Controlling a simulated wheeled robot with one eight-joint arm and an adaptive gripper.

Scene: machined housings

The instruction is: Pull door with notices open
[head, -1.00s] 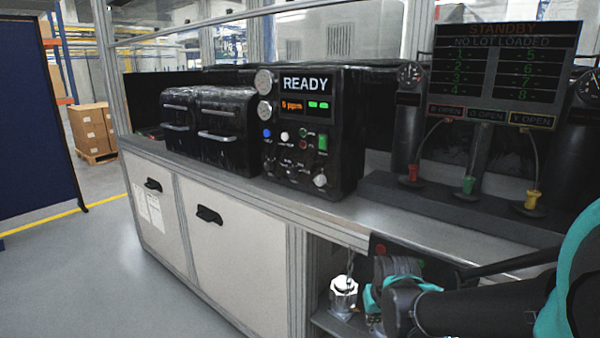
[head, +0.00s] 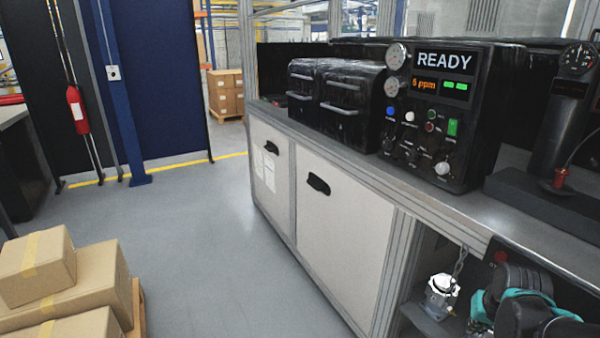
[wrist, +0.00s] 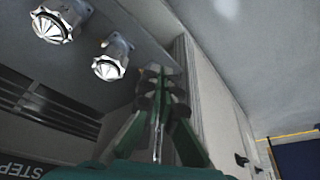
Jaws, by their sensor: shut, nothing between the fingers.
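The door with notices (head: 258,190) is the far left white cabinet door under the bench in the head view. Papers (head: 265,171) are fixed to it and a black handle (head: 271,147) sits near its top. It looks closed. A plain white door (head: 335,225) with its own black handle (head: 318,184) is to its right. In the wrist view my gripper (wrist: 158,118) is shut and empty, beside the open bay under the bench. The handles show small at the lower right of that view, well apart from my gripper.
Metal housings (wrist: 112,62) are close to my gripper; one also shows in the bay (head: 440,295) in the head view. Cardboard boxes (head: 75,290) stand at lower left. A blue post (head: 118,90) is beyond. The grey floor (head: 215,240) before the doors is clear.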

